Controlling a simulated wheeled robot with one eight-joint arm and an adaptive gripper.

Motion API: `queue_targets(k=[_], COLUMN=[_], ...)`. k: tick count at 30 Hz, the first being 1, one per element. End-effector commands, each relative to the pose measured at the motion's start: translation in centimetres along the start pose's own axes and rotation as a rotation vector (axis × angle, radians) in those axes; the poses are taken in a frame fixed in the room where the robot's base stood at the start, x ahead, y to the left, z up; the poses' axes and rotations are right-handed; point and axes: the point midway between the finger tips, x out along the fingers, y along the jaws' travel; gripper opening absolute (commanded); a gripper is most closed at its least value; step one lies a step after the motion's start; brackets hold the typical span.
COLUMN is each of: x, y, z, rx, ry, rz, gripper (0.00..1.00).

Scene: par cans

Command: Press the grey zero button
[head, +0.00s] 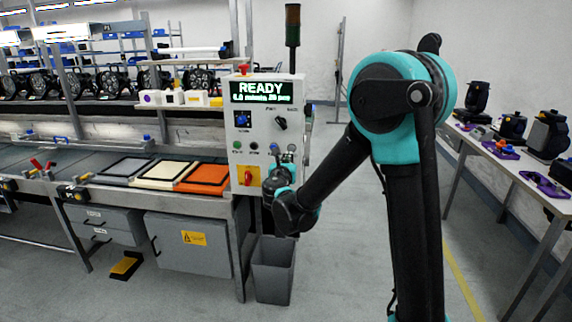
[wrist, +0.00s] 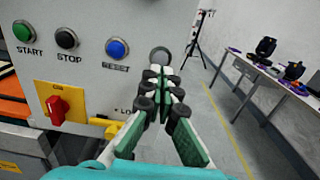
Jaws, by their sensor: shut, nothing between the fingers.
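The control panel (head: 264,125) is a pale box with a lit display reading READY. Its lower row of buttons shows in the wrist view: green START (wrist: 24,31), black STOP (wrist: 67,39), blue RESET (wrist: 116,48), and at the right end a round grey button (wrist: 160,54). The grey button's label is hidden behind my fingers. My gripper (wrist: 161,74) is shut and empty, its fingertips just below the grey button in the picture and overlapping its lower edge. I cannot tell whether they touch it. In the head view my gripper (head: 284,160) is in front of the panel's lower right.
A red rotary switch on a yellow plate (wrist: 60,106) sits at the panel's lower left. A grey bin (head: 272,272) stands on the floor below. A bench with framed panels (head: 158,172) lies left; a table with lamps (head: 510,150) stands right.

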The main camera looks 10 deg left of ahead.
Motion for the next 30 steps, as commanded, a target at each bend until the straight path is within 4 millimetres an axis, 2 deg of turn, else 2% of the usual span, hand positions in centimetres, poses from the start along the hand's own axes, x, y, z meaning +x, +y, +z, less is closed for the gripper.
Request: queue_targets(k=[3, 9, 23, 30], x=[2.1, 4.2, 4.8, 6.7], y=[-0.1, 0.0, 0.0, 0.0], z=[0.0, 0.0, 0.0, 0.0], rx=[0.000, 0.000, 0.000, 0.000], ry=[0.000, 0.000, 0.000, 0.000], rz=[-0.002, -0.001, 0.000, -0.001], gripper=[0.00, 0.00, 0.00, 0.00])
